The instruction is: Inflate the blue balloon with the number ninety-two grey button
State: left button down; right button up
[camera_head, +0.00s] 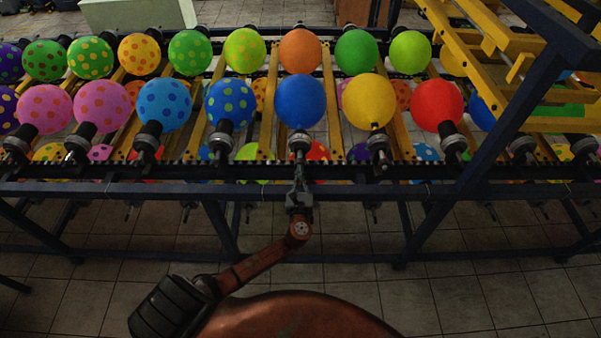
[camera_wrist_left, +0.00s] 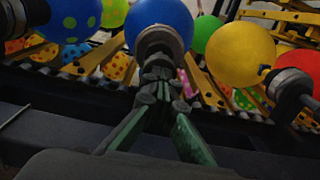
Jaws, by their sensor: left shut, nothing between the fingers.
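A plain blue balloon (camera_head: 300,101) sits on its nozzle holder in the front row of the rack, near the middle. In the left wrist view the same blue balloon (camera_wrist_left: 158,22) shows at the top, above its grey holder (camera_wrist_left: 160,44). My left gripper (camera_head: 299,158) is shut with nothing in it, right in front of this holder. In the left wrist view its fingertips (camera_wrist_left: 162,72) overlap the holder's lower edge; I cannot tell whether they touch. No button or number can be made out. My right gripper is not in view.
A yellow balloon (camera_head: 368,101) and a blue balloon with green dots (camera_head: 231,102) flank the blue one. The dark rack rail (camera_head: 130,188) runs across in front. A yellow and blue frame (camera_head: 510,110) stands at right. Tiled floor (camera_head: 440,300) lies open in front.

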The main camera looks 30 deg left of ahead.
pick_arm(q)
jog(key=shift+w+a+r, duration=0.2)
jog(key=shift+a+r, duration=0.1)
jog(key=shift+r, duration=0.2)
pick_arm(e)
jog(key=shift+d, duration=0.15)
pick_arm(q)
jog(key=s+d, duration=0.1)
jog(key=s+d+p, duration=0.1)
jog(key=shift+s+d+f, duration=0.25)
jog(key=shift+s+f, duration=0.05)
jog(key=shift+s, duration=0.05)
jog(key=v, duration=1.1)
jog(key=shift+f, duration=0.2)
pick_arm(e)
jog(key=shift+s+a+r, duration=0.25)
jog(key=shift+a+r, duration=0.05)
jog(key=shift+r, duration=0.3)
pick_arm(q)
jog(key=shift+s+a, duration=0.2)
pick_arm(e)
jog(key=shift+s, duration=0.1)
pick_arm(q)
jog(key=shift+f, duration=0.1)
